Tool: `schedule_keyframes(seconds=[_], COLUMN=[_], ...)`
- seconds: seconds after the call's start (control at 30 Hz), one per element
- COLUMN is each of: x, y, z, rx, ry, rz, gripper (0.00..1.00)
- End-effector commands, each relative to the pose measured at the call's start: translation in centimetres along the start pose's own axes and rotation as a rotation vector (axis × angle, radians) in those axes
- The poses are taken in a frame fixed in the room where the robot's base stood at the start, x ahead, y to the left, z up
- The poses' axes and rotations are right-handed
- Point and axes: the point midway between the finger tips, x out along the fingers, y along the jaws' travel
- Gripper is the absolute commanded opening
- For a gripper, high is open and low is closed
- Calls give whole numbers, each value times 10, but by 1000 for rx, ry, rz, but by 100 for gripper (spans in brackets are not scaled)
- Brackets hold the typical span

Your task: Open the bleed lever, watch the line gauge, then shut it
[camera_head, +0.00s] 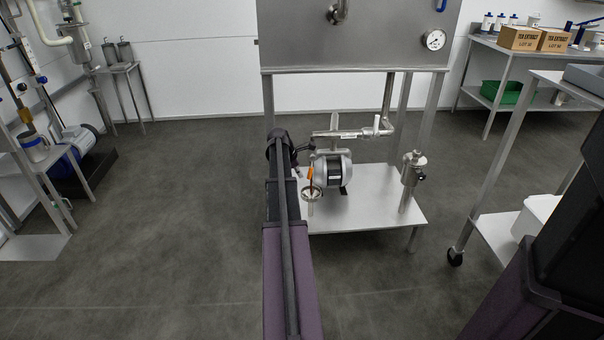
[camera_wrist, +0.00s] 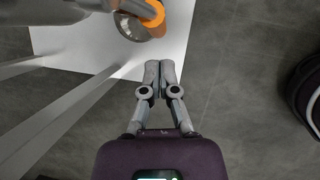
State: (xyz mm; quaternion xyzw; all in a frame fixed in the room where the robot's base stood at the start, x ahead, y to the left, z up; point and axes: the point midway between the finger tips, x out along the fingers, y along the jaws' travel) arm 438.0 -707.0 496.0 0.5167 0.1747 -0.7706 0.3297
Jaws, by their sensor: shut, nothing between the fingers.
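A small orange lever-like part (camera_head: 310,172) hangs at the left end of the pipe under the steel tank; it may be the bleed lever. An orange band (camera_wrist: 153,17) beside a round metal part (camera_wrist: 132,25) shows at the top of the wrist view. My gripper (camera_wrist: 160,68) is shut and empty, its fingertips just below these parts in the picture and apart from them. In the head view my wrist is left of the pump. A round white gauge (camera_head: 434,40) is on the tank front at right; its reading is too small to tell.
A silver pump (camera_head: 331,171) and a small handwheel (camera_head: 312,193) are on or above the low steel shelf (camera_head: 370,213). The tank (camera_head: 350,45) overhangs them on legs. A wheeled table (camera_head: 490,225) stands to the right.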

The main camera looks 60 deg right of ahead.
Motion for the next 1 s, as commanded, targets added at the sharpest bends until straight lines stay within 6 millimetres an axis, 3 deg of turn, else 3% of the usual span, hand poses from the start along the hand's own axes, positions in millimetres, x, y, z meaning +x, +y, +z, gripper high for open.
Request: schedule_keyframes(seconds=[0.13,1.0], x=[-13,-99], y=[-4,-1], z=[-15,-29], rx=[-3,-1], ry=[0,0], rz=[0,0], gripper=[0,0])
